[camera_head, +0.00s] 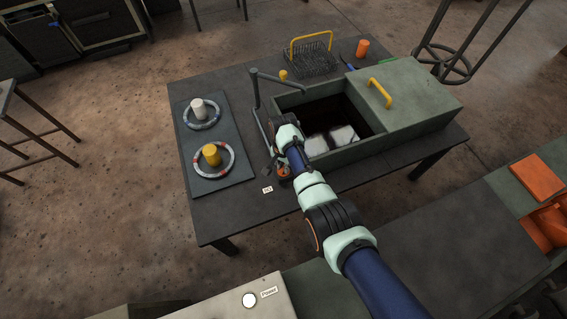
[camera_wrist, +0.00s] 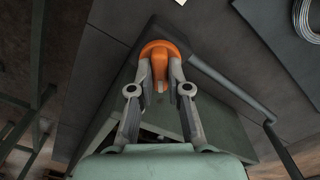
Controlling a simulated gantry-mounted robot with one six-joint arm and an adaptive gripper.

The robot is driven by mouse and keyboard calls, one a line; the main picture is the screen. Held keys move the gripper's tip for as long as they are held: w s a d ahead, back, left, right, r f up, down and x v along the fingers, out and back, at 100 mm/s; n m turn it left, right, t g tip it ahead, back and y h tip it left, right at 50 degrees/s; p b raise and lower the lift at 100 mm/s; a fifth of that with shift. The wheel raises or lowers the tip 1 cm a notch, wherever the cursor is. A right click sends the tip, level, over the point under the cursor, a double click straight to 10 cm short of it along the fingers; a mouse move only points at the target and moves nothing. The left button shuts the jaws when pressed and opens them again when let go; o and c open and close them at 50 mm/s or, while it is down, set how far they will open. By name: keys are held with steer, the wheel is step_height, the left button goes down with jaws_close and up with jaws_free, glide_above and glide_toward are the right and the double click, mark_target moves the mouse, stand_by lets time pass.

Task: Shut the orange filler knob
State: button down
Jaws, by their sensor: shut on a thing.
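The orange filler knob (camera_wrist: 160,50) is near the top middle of the wrist view, at the end of a dark grey pipe (camera_wrist: 230,85). My gripper (camera_wrist: 160,80) is shut on the knob, with one finger on each side of its raised grip. In the head view a small orange part of the knob (camera_head: 284,171) shows beside the green-grey tank (camera_head: 390,142). My wrist hides most of the knob and the fingertips there.
A dark board (camera_head: 223,172) with two ringed pegs lies at the table's left. A wire basket (camera_head: 312,60) and an orange cylinder (camera_head: 362,48) stand at the back. A tall bent pipe (camera_head: 256,90) rises beside the tank.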

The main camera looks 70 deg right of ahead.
steer(key=n+p, duration=0.1)
steer(key=n, duration=0.4)
steer(key=shift+n, duration=0.3)
steer(key=n, duration=0.4)
steer(key=shift+n, duration=0.4)
steer(key=shift+p, duration=0.3)
steer(key=c, duration=1.1)
jaws_free()
steer(key=shift+r, duration=0.1)
step_height(320, 180, up, 12)
steer(key=shift+f, duration=0.1)
